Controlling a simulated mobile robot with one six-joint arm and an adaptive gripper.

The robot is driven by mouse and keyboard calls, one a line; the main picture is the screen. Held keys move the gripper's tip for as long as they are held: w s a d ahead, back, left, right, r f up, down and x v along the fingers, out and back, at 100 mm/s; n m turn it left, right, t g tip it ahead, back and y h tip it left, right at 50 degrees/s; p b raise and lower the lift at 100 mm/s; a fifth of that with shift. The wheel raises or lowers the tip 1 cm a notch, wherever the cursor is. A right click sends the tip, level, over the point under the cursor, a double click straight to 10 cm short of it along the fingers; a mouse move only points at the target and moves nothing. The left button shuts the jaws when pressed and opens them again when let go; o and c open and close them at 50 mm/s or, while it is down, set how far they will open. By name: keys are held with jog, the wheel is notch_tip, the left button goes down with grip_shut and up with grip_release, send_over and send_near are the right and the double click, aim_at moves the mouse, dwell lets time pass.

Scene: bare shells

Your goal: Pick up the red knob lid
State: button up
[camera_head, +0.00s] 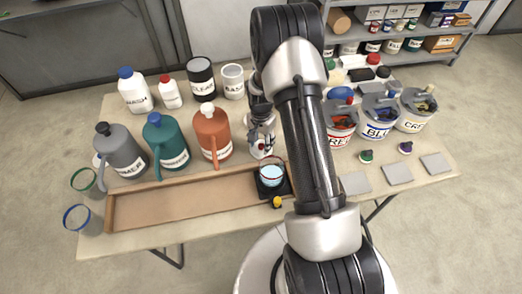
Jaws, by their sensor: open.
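A small red knob (262,147), seemingly the red knob lid, shows at my gripper's fingertips. My gripper (262,142) points down over the table's middle, just right of the orange-brown jug (212,133). It is open. The fingers and arm cover much of this spot, so I cannot tell whether the knob lies between the fingers or touches them. The lid's base is mostly hidden.
A wooden tray (165,205) runs along the front, with a glass bowl on a dark stand (272,188) at its right end. Green (366,156) and purple (405,148) knobs and labelled buckets (379,127) stand right. Grey plates (397,174) lie in front.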

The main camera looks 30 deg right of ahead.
jog(key=shift+f, duration=0.3)
jog(key=c, duration=1)
jog(key=shift+r, duration=0.1)
